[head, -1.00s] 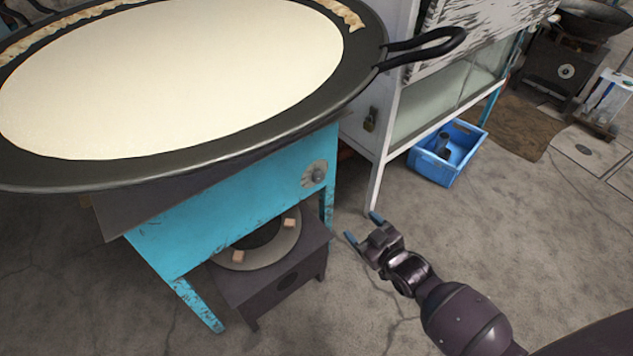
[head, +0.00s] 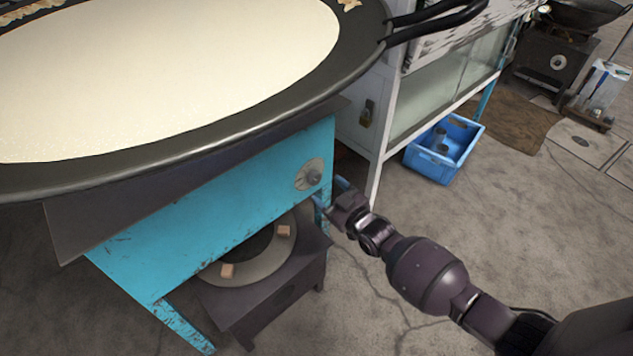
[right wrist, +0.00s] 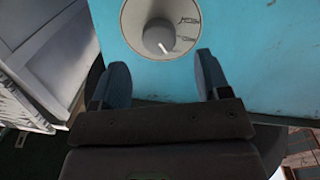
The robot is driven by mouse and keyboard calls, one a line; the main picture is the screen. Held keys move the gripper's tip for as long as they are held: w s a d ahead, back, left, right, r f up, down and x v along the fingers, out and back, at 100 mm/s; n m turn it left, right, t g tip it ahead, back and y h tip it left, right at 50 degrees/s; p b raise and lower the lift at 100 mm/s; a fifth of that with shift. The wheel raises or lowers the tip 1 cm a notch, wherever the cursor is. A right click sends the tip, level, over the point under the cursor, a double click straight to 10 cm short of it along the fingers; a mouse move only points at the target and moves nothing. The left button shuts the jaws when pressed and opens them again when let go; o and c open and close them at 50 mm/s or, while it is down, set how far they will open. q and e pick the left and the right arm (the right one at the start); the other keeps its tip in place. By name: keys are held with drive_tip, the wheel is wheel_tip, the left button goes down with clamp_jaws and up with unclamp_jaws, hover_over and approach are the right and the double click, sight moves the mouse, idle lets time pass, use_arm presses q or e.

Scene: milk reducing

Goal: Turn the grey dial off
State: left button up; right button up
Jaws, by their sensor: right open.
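The grey dial (head: 313,176) sits on a round pale plate near the right end of the turquoise stove front (head: 230,210). In the right wrist view the dial (right wrist: 158,36) shows with its plate (right wrist: 183,12) and dark markings to its right. My right gripper (head: 331,195) is open, just right of and slightly below the dial in the head view. In the right wrist view its two blue-grey fingers (right wrist: 160,75) are spread apart, with the dial beyond and between them, apart from both. My left gripper is not in view.
A wide black pan (head: 250,122) of pale liquid overhangs the stove, its handle (head: 435,20) at right. A low burner (head: 275,290) stands beneath. A white-framed cabinet (head: 372,150) and blue crate (head: 447,150) stand to the right.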

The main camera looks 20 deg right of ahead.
sight(316, 180)
drive_tip(key=x, duration=0.2)
drive_tip(key=b+x, duration=0.1)
drive_tip(key=x, duration=0.1)
drive_tip(key=shift+f, duration=0.2)
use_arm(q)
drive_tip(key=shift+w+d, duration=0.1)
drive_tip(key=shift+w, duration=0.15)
use_arm(e)
drive_tip(key=shift+w+a+r, duration=0.15)
drive_tip(key=shift+w+r, duration=0.05)
drive_tip(key=shift+w, duration=0.3)
drive_tip(key=shift+c, duration=0.5)
drive_tip(key=c, duration=0.8)
drive_tip(key=shift+c, duration=0.2)
